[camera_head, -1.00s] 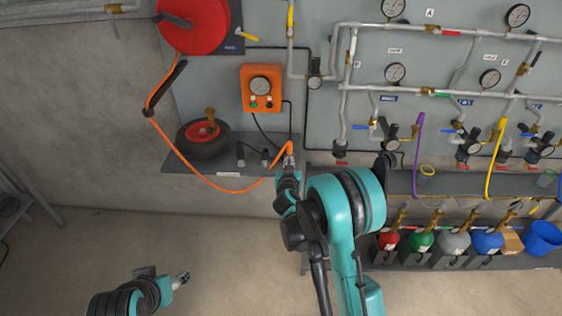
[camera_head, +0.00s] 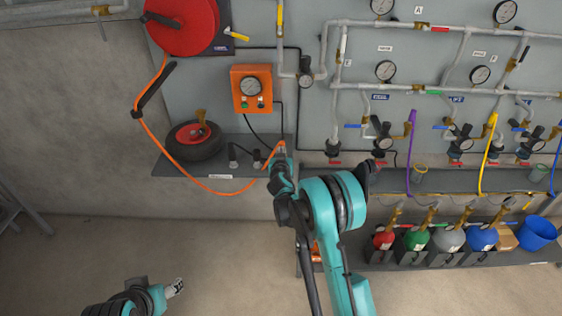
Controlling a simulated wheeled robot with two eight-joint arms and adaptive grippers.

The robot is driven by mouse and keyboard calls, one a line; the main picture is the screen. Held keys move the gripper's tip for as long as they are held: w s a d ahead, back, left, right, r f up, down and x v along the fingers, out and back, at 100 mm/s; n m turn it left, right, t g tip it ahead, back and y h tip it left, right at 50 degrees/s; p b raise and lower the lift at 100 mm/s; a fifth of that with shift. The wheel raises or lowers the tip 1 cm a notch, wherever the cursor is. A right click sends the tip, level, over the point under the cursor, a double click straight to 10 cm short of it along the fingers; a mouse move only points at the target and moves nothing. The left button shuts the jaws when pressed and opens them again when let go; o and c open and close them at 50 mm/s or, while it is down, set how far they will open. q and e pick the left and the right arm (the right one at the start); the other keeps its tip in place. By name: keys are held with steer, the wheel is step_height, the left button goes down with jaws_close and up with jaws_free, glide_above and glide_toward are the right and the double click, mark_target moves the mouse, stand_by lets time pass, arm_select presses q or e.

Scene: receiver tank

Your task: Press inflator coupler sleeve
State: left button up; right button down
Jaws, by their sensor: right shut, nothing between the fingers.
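The orange inflator box (camera_head: 252,89) with a round gauge and small buttons is on the wall panel. An orange hose (camera_head: 200,188) hangs in a loop from the red reel and rises to the right end of the dark shelf. My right gripper (camera_head: 280,153) is shut at that shelf end, beside the hose's upper end. The coupler sleeve is too small and too covered by the gripper to make out. Two small dark fittings (camera_head: 245,157) stand on the shelf left of the gripper. My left gripper (camera_head: 176,287) is low over the floor, far from the shelf; its fingers are too small to judge.
A wheel (camera_head: 195,139) with a red hub sits on the shelf (camera_head: 222,171). The red reel (camera_head: 181,22) is above. Pipes, gauges and valves cover the panel at right. Coloured bottles (camera_head: 449,238) and a blue bucket (camera_head: 537,233) stand on a lower rack.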

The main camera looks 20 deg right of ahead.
steer(key=shift+w+d+f+b, duration=0.15)
steer(key=shift+f+b, duration=0.25)
steer(key=shift+f, duration=0.65)
steer(key=shift+w+a+f+b, duration=0.15)
steer(key=shift+f+b, duration=0.25)
steer(key=shift+f, duration=0.65)
steer(key=shift+d, duration=0.1)
